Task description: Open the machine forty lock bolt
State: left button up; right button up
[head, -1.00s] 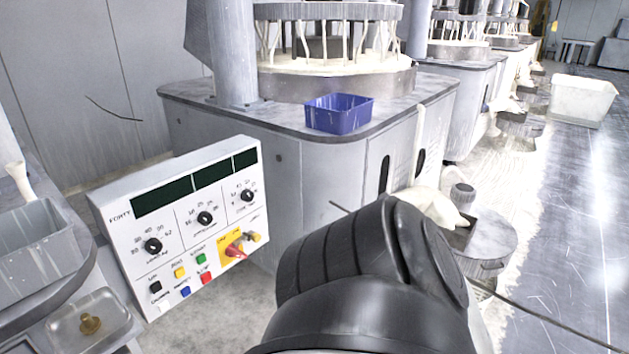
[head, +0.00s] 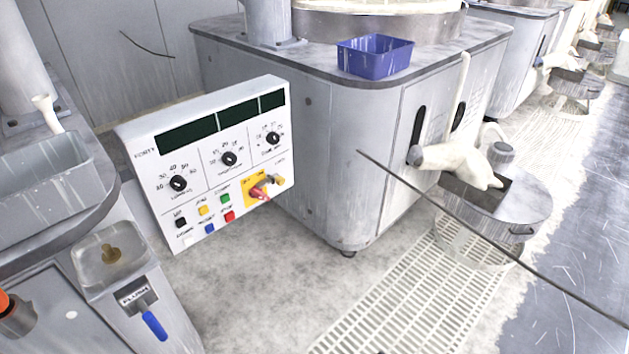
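A white control panel (head: 205,165) lettered FORTY stands left of centre, tilted, in front of a grey machine. On its lower right is a yellow plate (head: 250,197) with a red handle (head: 259,191). A small brass-coloured part (head: 278,180) sits just right of the red handle, over or beside a grey piece. It looks like the lock bolt, but it is too small to tell its position. Neither of my grippers is in view, and nothing touches the panel.
The grey machine (head: 340,150) carries a blue bin (head: 375,58). A thin dark cable (head: 470,220) crosses the right side. The floor grating (head: 400,300) is clear.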

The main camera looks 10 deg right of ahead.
aim_at(280, 181)
jog(key=u, duration=1.1)
jog(key=k, duration=1.05)
jog(key=z, duration=0.55)
jog(key=i, duration=1.9)
jog(key=z, duration=0.05)
